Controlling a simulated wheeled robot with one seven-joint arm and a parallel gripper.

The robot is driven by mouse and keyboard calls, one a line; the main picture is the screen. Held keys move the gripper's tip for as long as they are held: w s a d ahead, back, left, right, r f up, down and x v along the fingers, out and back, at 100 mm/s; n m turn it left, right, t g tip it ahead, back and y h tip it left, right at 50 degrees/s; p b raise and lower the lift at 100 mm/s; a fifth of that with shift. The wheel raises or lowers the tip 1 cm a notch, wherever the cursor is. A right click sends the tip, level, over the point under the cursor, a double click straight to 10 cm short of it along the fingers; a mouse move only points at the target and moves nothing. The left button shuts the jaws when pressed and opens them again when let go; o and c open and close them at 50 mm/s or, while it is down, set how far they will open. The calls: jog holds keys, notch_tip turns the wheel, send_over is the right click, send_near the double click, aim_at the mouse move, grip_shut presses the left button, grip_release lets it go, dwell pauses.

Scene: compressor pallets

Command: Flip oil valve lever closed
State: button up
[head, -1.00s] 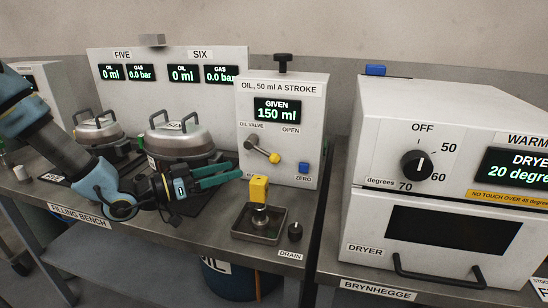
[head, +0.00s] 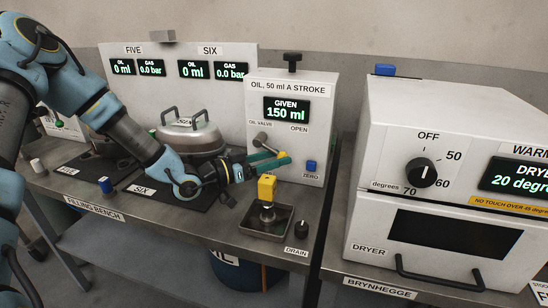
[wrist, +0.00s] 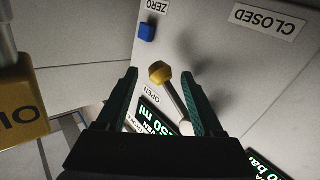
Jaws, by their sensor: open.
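A CLOSED label (wrist: 269,21) shows in the wrist view. My gripper (head: 272,161) is open, with green fingers in front of the valve. The fingers partly hide the lever in the head view.
A yellow block (head: 266,187) stands over a metal drain tray (head: 246,222), just below my gripper. A blue ZERO button (head: 310,167) is right of the lever. A lidded pot (head: 195,134) is behind my arm. The dryer (head: 440,180) stands to the right.

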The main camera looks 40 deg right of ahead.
grip_shut()
dwell(0.4)
jog(key=shift+r, duration=0.1)
dwell(0.8)
